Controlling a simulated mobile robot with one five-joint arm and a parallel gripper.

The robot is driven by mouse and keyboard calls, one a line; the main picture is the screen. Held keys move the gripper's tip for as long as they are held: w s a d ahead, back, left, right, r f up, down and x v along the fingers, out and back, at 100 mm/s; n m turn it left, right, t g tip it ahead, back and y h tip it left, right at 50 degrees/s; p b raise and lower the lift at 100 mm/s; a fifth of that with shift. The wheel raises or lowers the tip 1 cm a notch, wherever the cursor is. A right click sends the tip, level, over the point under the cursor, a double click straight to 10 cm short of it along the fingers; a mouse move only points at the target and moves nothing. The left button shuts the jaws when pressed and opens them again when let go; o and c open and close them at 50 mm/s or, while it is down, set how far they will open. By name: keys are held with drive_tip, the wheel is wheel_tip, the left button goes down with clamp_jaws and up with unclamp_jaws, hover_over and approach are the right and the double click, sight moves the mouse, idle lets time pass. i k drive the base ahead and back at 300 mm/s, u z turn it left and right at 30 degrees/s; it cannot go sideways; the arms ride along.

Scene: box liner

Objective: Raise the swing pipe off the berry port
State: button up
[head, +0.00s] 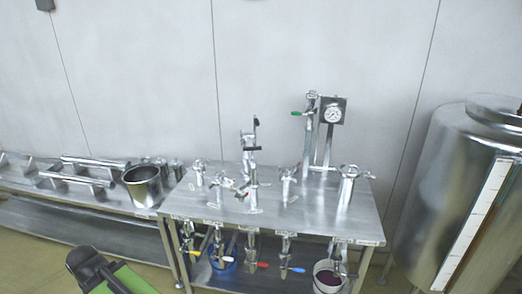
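A metal steel-topped table holds a row of several short upright ports with clamp fittings. What looks like the swing pipe (248,150) stands near the middle of the row, with a dark upright handle at its top. Its lower end meets or stands just in front of a middle port (253,197); I cannot tell whether it is seated. The port labels are too small to read, so I cannot tell which is the berry port. Other ports stand at the left (199,173), at the right of middle (289,183) and at the far right (347,188).
A gauge (333,115) and a green-handled post stand at the table's back. Valves with coloured handles hang below its front edge, above a blue bucket (222,255) and a white bucket (322,279). A pot (143,186) stands left, a large tank (455,190) right.

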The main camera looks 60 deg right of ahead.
sight(251, 156)
drive_tip(key=z, duration=0.05)
drive_tip(key=i, duration=1)
drive_tip(key=u, duration=0.05)
